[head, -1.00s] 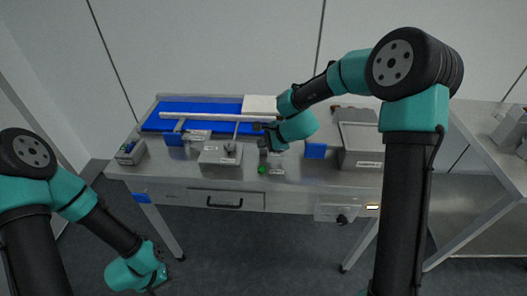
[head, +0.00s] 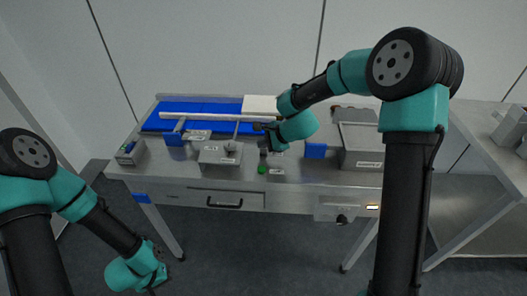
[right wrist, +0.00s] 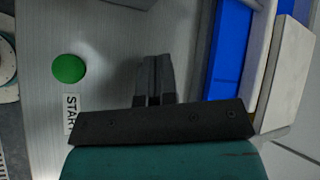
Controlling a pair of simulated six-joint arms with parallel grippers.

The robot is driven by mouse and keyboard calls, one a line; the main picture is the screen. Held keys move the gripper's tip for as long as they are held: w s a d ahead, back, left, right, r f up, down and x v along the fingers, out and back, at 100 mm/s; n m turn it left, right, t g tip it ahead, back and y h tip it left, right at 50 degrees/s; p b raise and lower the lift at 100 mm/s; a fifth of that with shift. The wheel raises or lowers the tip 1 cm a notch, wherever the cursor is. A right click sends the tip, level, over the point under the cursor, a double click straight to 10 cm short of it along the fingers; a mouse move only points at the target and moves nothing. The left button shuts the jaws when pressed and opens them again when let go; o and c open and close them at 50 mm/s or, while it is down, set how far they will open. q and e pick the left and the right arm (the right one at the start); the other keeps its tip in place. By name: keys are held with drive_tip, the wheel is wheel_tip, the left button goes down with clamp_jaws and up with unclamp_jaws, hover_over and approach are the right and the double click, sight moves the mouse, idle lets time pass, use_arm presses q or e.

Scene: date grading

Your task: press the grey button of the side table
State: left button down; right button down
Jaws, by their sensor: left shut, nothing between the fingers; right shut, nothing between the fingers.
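The side table (head: 468,122) stands at the right edge of the head view, partly behind my right arm. A grey box (head: 508,127) sits on it, cut by the frame edge; I cannot make out a grey button there. My right gripper (head: 262,127) is over the middle of the main table, well to the left of the side table. In the right wrist view its fingers (right wrist: 154,68) are together and empty. My left gripper (head: 152,288) hangs low at the bottom left, shut, its fingertips hardly visible, far from the side table.
A green button (head: 262,170) labelled START is on the main table (head: 300,178); it also shows in the right wrist view (right wrist: 69,69). Grey boxes, a blue belt (head: 205,107) and a lidded grey bin (head: 358,140) are on this table. A gap separates both tables.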

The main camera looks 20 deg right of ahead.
sight(264, 152)
drive_tip(key=shift+f, duration=0.1)
idle(0.6)
drive_tip(key=shift+f, duration=0.35)
drive_tip(key=shift+f, duration=0.45)
idle(1.0)
drive_tip(key=shift+r, duration=0.9)
drive_tip(key=shift+r, duration=2.5)
